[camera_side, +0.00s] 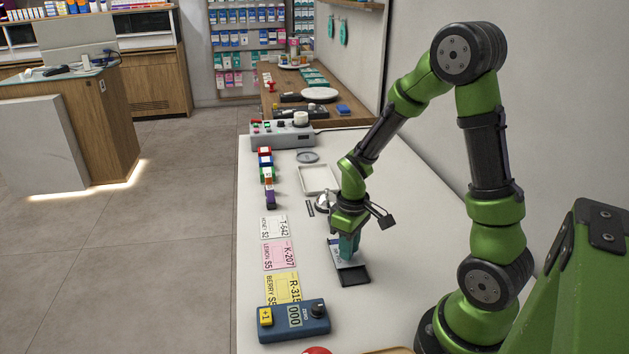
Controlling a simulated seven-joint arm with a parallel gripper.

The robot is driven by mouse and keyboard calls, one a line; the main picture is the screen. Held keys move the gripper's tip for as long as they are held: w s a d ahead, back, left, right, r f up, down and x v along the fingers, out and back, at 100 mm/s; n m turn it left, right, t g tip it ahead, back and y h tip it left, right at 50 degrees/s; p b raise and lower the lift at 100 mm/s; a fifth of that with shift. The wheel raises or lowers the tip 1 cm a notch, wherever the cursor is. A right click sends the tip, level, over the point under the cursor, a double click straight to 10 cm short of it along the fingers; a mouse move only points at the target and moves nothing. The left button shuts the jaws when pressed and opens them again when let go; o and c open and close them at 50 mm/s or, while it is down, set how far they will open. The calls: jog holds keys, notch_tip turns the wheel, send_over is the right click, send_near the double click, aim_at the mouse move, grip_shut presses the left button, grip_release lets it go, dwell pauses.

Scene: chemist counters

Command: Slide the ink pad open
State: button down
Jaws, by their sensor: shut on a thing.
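The ink pad (355,276) lies flat on the white counter. Its dark tray shows towards the near side, and a light cover with a blue edge shows at its far-left part. My gripper (347,255) points down at the far part of the pad, and its teal fingers are shut on the ink pad there. The fingers hide part of the cover, so the exact grip cannot be made out.
White, pink and yellow labels (280,256) lie left of the pad. A blue counter box (293,320) stands in front of them. Behind are a shallow white tray (318,179), a round metal object (325,202), a row of coloured blocks (267,177) and a grey control box (283,134). Counter right of the pad is clear.

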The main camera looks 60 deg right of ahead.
aim_at(352, 272)
jog(key=s+a, duration=0.2)
jog(key=shift+s+a, duration=0.25)
jog(key=shift+a, duration=0.05)
jog(key=c, duration=1)
grip_release()
jog(key=shift+r, duration=0.1)
notch_tip(352, 272, up, 17)
jog(key=shift+f, duration=0.15)
